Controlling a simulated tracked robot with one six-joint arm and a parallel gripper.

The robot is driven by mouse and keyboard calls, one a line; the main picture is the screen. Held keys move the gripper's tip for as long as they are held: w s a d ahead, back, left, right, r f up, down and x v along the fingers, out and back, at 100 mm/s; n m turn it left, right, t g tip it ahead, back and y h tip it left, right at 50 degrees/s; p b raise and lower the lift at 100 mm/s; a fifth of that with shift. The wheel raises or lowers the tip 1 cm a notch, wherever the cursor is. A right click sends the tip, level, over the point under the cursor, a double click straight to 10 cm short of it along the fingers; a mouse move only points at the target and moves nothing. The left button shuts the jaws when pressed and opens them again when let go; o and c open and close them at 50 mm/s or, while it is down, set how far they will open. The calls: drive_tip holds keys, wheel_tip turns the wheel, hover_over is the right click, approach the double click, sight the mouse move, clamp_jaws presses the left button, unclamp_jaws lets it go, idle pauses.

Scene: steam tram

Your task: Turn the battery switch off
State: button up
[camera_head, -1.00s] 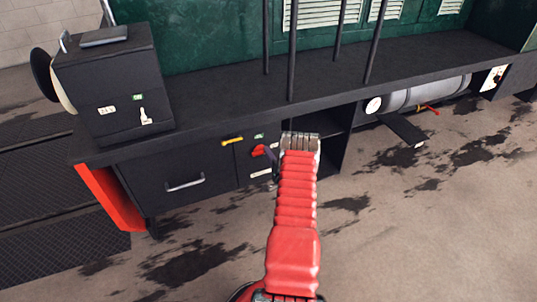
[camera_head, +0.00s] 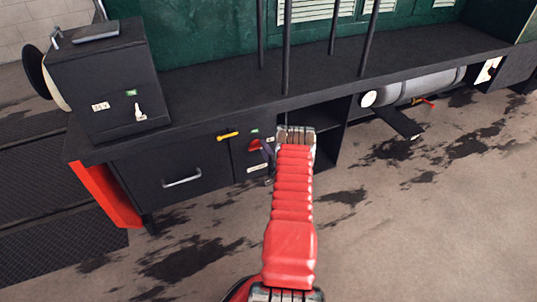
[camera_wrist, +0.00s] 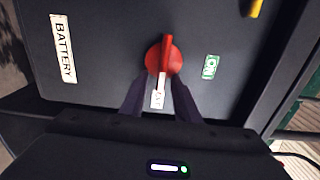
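The battery switch (camera_wrist: 165,57) is a round red knob with a raised grip bar on a dark panel. In the wrist view its bar stands nearly upright, with a white pointer at its lower end towards a small white label (camera_wrist: 158,98), whose text is hard to read. A green ON label (camera_wrist: 210,67) is to its right and a BATTERY label (camera_wrist: 63,48) to its left. My gripper (camera_wrist: 160,88) is open, its dark fingers on either side of the pointer, just below the knob. Contact cannot be told. In the head view the switch (camera_head: 254,146) shows left of my gripper (camera_head: 268,153).
A yellow handle (camera_head: 228,135) is on the drawer cabinet (camera_head: 185,160) left of the switch. A black bench top (camera_head: 220,105) overhangs the panel, with dark upright bars above it. An open compartment (camera_head: 328,150) is to the right. The floor in front is clear.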

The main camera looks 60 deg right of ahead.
drive_tip(key=v, duration=1.3)
drive_tip(key=shift+s+a, duration=0.15)
drive_tip(key=shift+s, duration=0.2)
drive_tip(key=shift+f, duration=0.1)
